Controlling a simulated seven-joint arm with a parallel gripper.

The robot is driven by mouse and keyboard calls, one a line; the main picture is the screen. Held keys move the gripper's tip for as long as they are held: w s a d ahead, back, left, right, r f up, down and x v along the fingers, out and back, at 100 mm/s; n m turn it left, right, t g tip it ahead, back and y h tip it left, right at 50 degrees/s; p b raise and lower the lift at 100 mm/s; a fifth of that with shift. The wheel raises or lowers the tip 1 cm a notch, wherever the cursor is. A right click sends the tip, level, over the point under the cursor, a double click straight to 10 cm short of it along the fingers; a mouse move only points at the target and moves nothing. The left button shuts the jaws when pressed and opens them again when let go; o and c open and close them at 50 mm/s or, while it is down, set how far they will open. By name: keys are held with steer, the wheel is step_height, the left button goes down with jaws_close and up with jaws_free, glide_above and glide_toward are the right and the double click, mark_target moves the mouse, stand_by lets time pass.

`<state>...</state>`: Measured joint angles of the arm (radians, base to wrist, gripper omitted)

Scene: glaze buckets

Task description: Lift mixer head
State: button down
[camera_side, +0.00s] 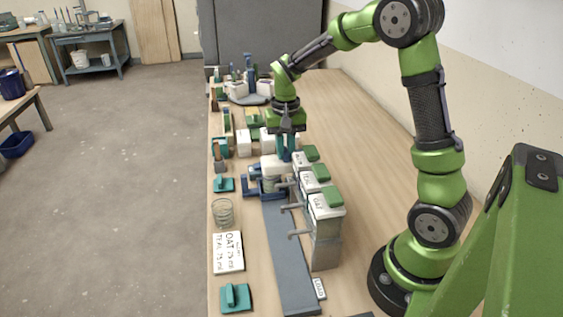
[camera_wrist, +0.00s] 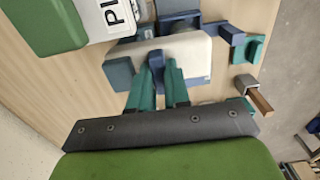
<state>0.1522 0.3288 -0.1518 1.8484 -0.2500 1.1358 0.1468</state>
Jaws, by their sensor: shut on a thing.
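The mixer head looks to be the cream block (camera_wrist: 196,60) with a blue handle (camera_wrist: 180,52) on top. In the side view it shows as a cream block (camera_side: 268,165) over a blue stand (camera_side: 252,186), beside the row of dispensers. My gripper (camera_wrist: 160,68) points down with its teal fingers on either side of the blue handle, shut on it. In the side view my gripper (camera_side: 286,154) hides part of the block. A whisk-like coil (camera_side: 269,184) shows below the block. I cannot tell whether the head is raised or tilted.
Several grey dispensers with green lids (camera_side: 328,198) stand close on the right. A grey rail (camera_side: 288,255) runs toward the front. The bench (camera_side: 355,120) is clear at the back right.

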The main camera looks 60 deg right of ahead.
steer(key=shift+r, duration=3.05)
steer(key=c, duration=1.2)
jaws_free()
steer(key=shift+o, duration=0.2)
step_height(320, 180, up, 7)
steer(key=s+a+n+t+y, duration=0.2)
steer(key=s+a+n+t, duration=0.3)
steer(key=s+a, duration=0.9)
steer(key=shift+s+a+f+t, duration=0.15)
steer(key=shift+s+f+t, duration=0.1)
steer(key=shift+t, duration=0.85)
